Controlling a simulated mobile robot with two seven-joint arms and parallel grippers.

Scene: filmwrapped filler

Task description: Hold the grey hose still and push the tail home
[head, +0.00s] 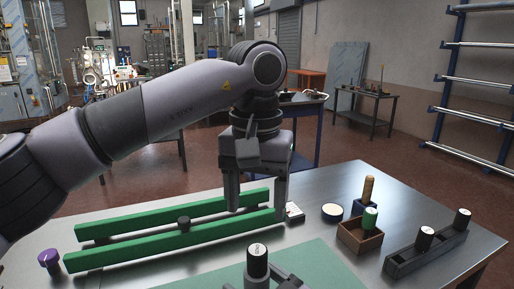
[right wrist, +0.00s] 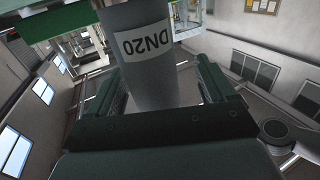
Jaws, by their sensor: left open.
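A grey cylinder (right wrist: 152,78) marked DN20 stands between the two fingers of my right gripper (right wrist: 160,85) in the right wrist view. It may be the grey hose. A gap shows between it and the right-hand finger; I cannot tell whether the jaws grip it. My left gripper (head: 256,208) is open in the head view, fingers pointing down over the right end of two long green bars (head: 170,245). I cannot pick out the tail.
A small dark piece (head: 184,223) sits between the bars, and a purple knob (head: 49,258) at their left end. On the right are a round white-topped tub (head: 332,212), a wooden box (head: 351,240) and a grey rack (head: 410,263) with black cylinders. A green mat (head: 318,262) lies at the front.

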